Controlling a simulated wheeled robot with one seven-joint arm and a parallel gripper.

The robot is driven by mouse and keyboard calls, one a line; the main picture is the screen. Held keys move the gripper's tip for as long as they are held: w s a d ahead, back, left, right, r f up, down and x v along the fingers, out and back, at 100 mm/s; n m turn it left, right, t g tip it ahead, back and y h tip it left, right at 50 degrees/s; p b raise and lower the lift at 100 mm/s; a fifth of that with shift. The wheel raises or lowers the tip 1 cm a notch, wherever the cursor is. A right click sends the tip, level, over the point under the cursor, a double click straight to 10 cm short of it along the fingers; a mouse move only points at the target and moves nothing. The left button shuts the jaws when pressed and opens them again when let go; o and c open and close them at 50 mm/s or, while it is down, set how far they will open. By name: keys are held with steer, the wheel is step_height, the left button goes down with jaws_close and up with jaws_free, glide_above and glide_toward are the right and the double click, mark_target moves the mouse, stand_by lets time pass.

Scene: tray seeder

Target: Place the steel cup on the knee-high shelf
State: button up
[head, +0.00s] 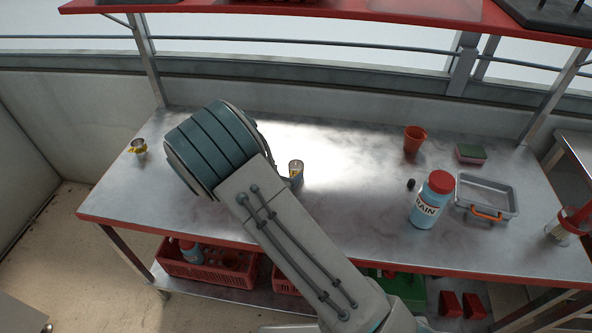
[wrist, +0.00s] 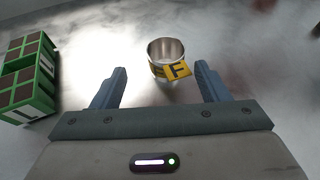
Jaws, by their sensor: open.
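A steel cup (wrist: 165,52) with a yellow tag marked F stands upright on the worktop in the wrist view. It is ahead of my gripper (wrist: 162,82), between the lines of the two fingers and apart from them. The fingers are open and empty. The low shelf (head: 240,299) under the bench is partly hidden by the bench and my arm.
A green tray with brown cells (wrist: 28,72) is left in the wrist view. A blue bottle (head: 426,205), orange cup (head: 414,138) and grey tray (head: 487,192) are at right. A red crate (head: 205,266) occupies the low shelf's left.

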mark_target(299, 164)
steer(key=x, duration=0.3)
steer(key=p+x, duration=0.1)
steer(key=x, duration=0.2)
steer(key=shift+w+d, duration=0.1)
steer(key=shift+d, duration=0.35)
steer(key=c, duration=1.1)
steer(key=shift+r, duration=0.1)
